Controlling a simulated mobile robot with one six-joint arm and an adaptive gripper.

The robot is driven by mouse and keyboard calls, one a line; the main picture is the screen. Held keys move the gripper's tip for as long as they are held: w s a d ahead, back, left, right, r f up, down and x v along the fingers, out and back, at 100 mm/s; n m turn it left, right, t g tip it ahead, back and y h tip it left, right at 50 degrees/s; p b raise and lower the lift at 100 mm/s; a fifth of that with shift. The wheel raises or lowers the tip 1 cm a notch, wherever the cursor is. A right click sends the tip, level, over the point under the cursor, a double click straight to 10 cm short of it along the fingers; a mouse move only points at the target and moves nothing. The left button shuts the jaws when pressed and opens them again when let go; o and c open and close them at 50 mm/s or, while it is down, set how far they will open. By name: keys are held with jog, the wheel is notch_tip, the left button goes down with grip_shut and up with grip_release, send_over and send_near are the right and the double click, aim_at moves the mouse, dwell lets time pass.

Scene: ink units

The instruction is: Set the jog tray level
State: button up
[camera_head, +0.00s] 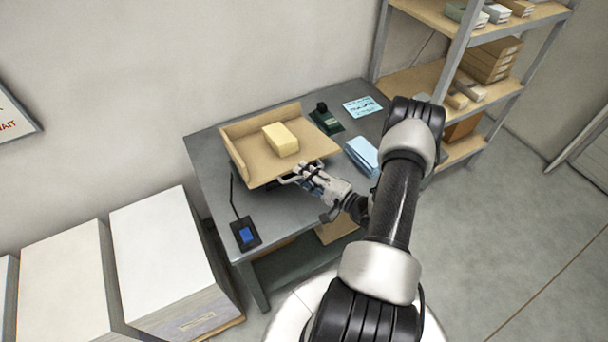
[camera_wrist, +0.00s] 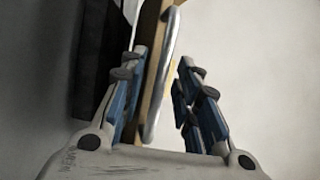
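The jog tray (camera_head: 251,171) is a light wooden tray with raised left and back walls, on the grey table. It looks tilted. A pale yellow block (camera_head: 281,139) lies on it. My gripper (camera_head: 301,175) is at the tray's front edge. In the wrist view, my gripper's blue-padded fingers (camera_wrist: 163,75) stand apart on either side of the tray's wooden edge (camera_wrist: 152,45) and a pale metal bar (camera_wrist: 163,85) along it. The left finger is close to the wood; a gap shows between the bar and the right finger. The tray's underside is mostly hidden.
The grey table (camera_head: 212,158) also holds a black device with a blue screen (camera_head: 246,234), a dark green stamp-like item (camera_head: 325,119), a blue card (camera_head: 362,106) and blue paper (camera_head: 363,155). A shelf (camera_head: 420,82) stands right; white-topped stacks (camera_head: 160,250) stand left.

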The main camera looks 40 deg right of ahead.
jog(key=shift+w, duration=0.25)
jog(key=shift+c, duration=0.6)
jog(key=c, duration=0.6)
jog(key=shift+r, duration=0.1)
jog(key=shift+d, duration=0.1)
